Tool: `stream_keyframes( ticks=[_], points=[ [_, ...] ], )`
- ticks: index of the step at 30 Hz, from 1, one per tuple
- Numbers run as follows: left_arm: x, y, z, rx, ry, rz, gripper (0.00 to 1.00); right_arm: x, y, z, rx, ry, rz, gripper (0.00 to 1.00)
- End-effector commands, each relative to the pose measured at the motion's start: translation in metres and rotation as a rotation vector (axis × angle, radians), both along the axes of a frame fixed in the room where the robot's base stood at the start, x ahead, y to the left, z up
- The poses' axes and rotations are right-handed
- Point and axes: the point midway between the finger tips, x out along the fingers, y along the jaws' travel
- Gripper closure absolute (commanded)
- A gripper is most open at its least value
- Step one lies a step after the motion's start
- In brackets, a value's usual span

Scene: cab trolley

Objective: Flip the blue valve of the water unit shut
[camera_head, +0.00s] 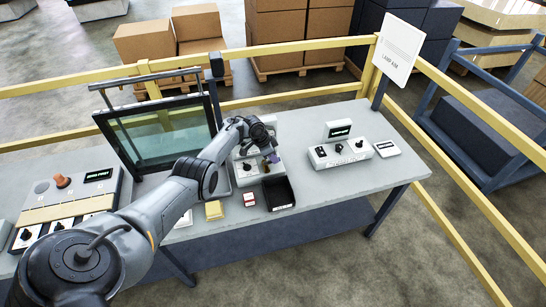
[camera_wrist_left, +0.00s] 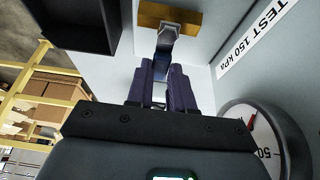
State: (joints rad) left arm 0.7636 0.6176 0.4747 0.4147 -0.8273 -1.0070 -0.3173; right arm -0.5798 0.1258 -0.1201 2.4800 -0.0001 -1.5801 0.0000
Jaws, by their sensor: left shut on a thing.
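The water unit (camera_head: 246,172) is a pale box on the table, partly hidden by my left arm in the head view. In the left wrist view, a brass fitting (camera_wrist_left: 150,18) with a grey stem shows at the top, and the blue valve lever (camera_wrist_left: 160,66) runs from it down between my fingers. My left gripper (camera_wrist_left: 164,88) has dark purple fingers and is shut on the blue valve lever. In the head view the gripper (camera_head: 272,158) is small, over the unit's right side. The lever's lower part is hidden by the fingers. My right gripper is out of view.
A black tray (camera_head: 278,193) sits just in front of the unit. A round gauge (camera_wrist_left: 262,140) is close beside my fingers. A dark-framed glass panel (camera_head: 165,135) stands left of my forearm. A white control box (camera_head: 340,153) stands right, with bare table between.

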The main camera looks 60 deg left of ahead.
Motion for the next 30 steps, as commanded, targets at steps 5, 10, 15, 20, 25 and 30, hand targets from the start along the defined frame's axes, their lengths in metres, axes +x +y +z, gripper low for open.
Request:
stream_keyframes(
  ticks=[5, 10, 15, 20, 25, 30],
  points=[
    [0.000, -0.001, -0.001, 0.001, 0.002, -0.006, 1.00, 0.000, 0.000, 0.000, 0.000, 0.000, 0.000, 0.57],
    [0.000, -0.001, -0.001, 0.001, 0.002, -0.006, 0.74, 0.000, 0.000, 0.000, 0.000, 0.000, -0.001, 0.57],
    [0.000, -0.001, -0.001, 0.000, 0.001, -0.004, 0.53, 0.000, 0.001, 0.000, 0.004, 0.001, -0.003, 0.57],
    [0.000, 0.000, 0.000, 0.001, 0.001, -0.003, 0.53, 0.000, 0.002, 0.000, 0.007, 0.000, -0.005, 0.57],
    [-0.001, 0.000, 0.004, 0.001, 0.000, -0.003, 0.53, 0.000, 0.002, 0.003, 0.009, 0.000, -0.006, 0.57],
    [-0.007, 0.004, 0.023, 0.004, 0.000, -0.003, 0.53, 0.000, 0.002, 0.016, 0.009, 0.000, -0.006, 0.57]
  ],
)
